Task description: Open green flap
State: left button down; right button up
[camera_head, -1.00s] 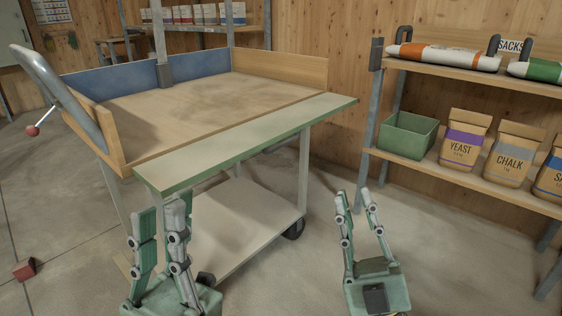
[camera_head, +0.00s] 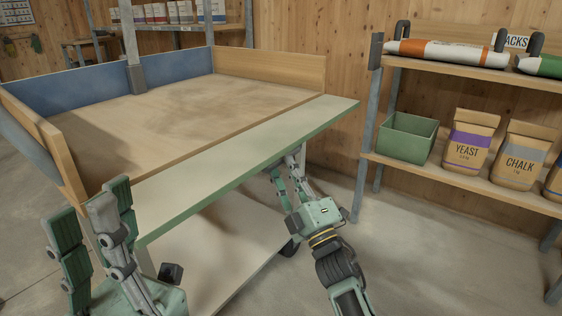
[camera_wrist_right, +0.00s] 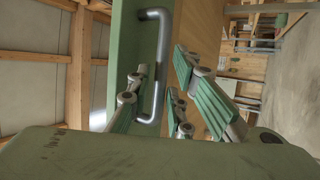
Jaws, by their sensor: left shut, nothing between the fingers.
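The green flap (camera_head: 240,165) lies out level along the front of the wooden box, with a pale top and a green edge. In the right wrist view its green panel (camera_wrist_right: 133,40) carries a bent metal handle (camera_wrist_right: 155,65). My right gripper (camera_head: 284,163) is at the flap's front edge, its fingertips partly hidden there. In the right wrist view its fingers (camera_wrist_right: 165,85) are spread, with the handle between them; whether they touch it I cannot tell. My left gripper (camera_head: 92,203) is shut and empty, near the flap's left end.
The wooden box (camera_head: 180,115) with blue inner walls stands behind the flap, above a lower shelf (camera_head: 225,255). At right a shelf unit holds a green bin (camera_head: 405,138), a YEAST bag (camera_head: 468,142) and a CHALK bag (camera_head: 520,155). Floor is clear between.

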jog(key=shift+b+x, duration=0.35)
jog(key=shift+x, duration=1.4)
grip_shut()
